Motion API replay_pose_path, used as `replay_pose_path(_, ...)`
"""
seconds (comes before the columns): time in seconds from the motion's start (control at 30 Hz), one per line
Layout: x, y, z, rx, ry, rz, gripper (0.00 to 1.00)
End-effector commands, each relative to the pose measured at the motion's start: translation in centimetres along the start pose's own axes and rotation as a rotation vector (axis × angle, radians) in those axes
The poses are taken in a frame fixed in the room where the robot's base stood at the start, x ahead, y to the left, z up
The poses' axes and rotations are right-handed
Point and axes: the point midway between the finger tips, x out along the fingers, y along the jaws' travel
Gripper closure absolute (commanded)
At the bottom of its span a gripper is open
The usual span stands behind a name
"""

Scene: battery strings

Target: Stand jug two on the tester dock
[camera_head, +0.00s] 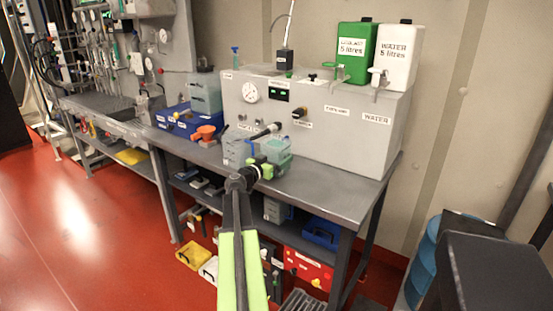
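Two translucent grey-green box-shaped jugs stand close together on the bench in front of the grey tester cabinet. One jug (236,149) is on the left and the other jug (277,150) is on the right. I cannot read a number on either, so I cannot tell which is jug two. My gripper (264,164) is at the near side of the right jug and overlaps it in the picture. Its fingers are too small and hidden to show whether they hold it. The tester cabinet (335,138) has a gauge, display and labelled fittings. I cannot clearly make out the dock.
Green (355,50) and white (396,58) five-litre containers stand on the cabinet. An orange funnel (204,133) and blue bin (187,121) are left on the bench (325,190). The bench's right front is clear. A red box (308,270) is below; a blue drum (424,260) stands right.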

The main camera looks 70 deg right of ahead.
Motion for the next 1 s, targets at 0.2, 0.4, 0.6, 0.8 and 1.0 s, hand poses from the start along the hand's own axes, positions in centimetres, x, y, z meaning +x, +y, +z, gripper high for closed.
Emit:
replay_pose_path(0.2,0.0,0.0,-1.0,-0.001,0.001,-0.001,0.91)
replay_pose_path(0.4,0.0,0.0,-3.1,-0.001,0.001,0.000,0.91)
replay_pose_path(0.6,0.1,1.0,-5.0,-0.001,0.001,0.002,0.91)
replay_pose_path(0.8,0.5,4.2,-7.0,-0.001,0.001,0.003,0.91)
replay_pose_path(1.0,1.0,7.9,-9.3,-0.001,0.001,0.003,0.91)
